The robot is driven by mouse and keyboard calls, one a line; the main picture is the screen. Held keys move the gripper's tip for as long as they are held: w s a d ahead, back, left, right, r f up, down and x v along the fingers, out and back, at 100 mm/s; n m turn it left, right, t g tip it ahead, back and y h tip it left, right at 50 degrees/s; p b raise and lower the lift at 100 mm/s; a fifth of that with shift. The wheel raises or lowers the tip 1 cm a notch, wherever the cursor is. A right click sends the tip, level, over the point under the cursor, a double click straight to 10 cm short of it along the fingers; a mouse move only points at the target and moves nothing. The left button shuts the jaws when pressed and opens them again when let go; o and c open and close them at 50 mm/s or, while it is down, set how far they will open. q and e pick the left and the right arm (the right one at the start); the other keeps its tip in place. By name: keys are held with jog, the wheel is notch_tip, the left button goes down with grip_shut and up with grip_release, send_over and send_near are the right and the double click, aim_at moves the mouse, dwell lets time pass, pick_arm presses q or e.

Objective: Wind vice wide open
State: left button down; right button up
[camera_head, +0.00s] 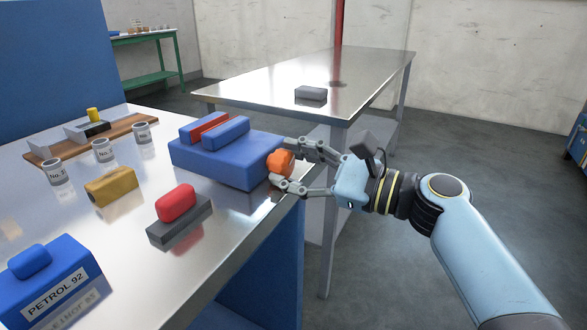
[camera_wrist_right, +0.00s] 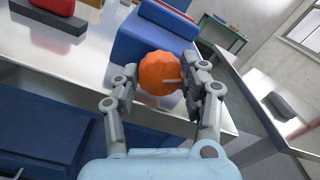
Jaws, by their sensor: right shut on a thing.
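The vice (camera_head: 213,163) is a blue block near the right edge of the steel bench, with two rounded blue jaws on top. A red bar (camera_head: 207,127) lies between the jaws, with little gap visible. An orange faceted knob (camera_head: 281,160) sits on the vice's right end, and the right wrist view shows it close up (camera_wrist_right: 158,74). My right gripper (camera_head: 284,163) reaches in from the right, with its fingers on either side of the knob, shut on it. It also shows in the right wrist view (camera_wrist_right: 162,80). My left gripper is not in view.
A second steel table (camera_head: 270,80) behind holds a grey block (camera_head: 311,93). Open floor lies right.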

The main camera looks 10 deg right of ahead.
jog(key=o, duration=1.2)
jog(key=v, duration=1.2)
